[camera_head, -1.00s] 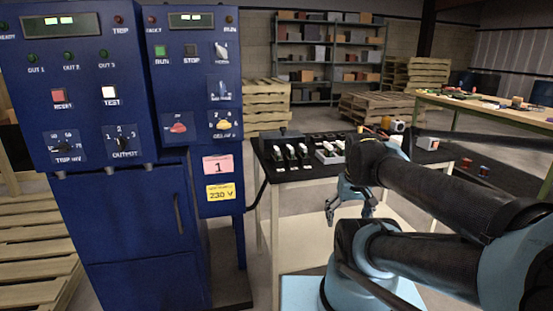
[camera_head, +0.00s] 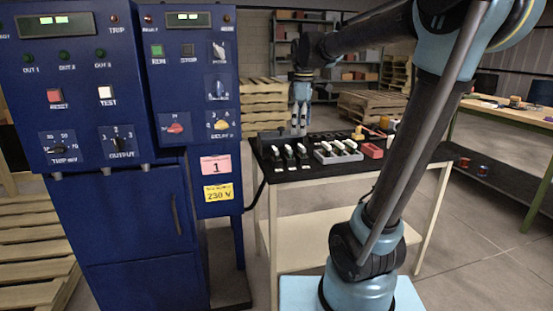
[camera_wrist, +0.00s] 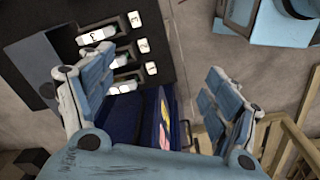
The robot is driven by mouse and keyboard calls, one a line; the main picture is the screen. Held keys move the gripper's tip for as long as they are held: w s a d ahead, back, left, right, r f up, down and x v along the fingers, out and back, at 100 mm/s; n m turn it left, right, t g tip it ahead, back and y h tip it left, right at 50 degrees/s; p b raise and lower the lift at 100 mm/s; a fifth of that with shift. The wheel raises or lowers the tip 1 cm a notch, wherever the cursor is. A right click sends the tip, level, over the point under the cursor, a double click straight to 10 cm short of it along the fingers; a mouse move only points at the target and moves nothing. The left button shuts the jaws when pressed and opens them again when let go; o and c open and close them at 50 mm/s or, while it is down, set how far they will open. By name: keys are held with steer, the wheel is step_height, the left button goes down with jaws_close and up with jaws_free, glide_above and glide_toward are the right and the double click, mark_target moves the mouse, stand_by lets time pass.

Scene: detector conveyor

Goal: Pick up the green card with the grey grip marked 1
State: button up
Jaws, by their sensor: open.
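My gripper (camera_head: 299,125) points down over the back left of the black-topped table (camera_head: 320,164), behind a row of cards. In the wrist view its fingers (camera_wrist: 155,85) are spread wide with nothing between them.
A grey rack (camera_head: 325,158) with several white-topped pieces stands right of the row. A red box (camera_head: 372,151) and a yellow item (camera_head: 358,133) are further right. The blue cabinet (camera_head: 215,130) stands close at the left of the table.

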steer(key=w+a+r+n, duration=0.4)
steer(key=w+a+n, duration=0.2)
steer(key=w+a, duration=0.3)
glide_toward(275, 148)
steer(key=shift+g, duration=0.3)
step_height(275, 148, down, 6)
steer(key=shift+d+r, duration=0.1)
steer(key=shift+r, duration=0.1)
steer(key=shift+w+f, duration=0.15)
steer(key=shift+f, duration=1.2)
steer(key=shift+w+f, duration=0.15)
steer(key=shift+f, duration=1.2)
steer(key=c, duration=1.1)
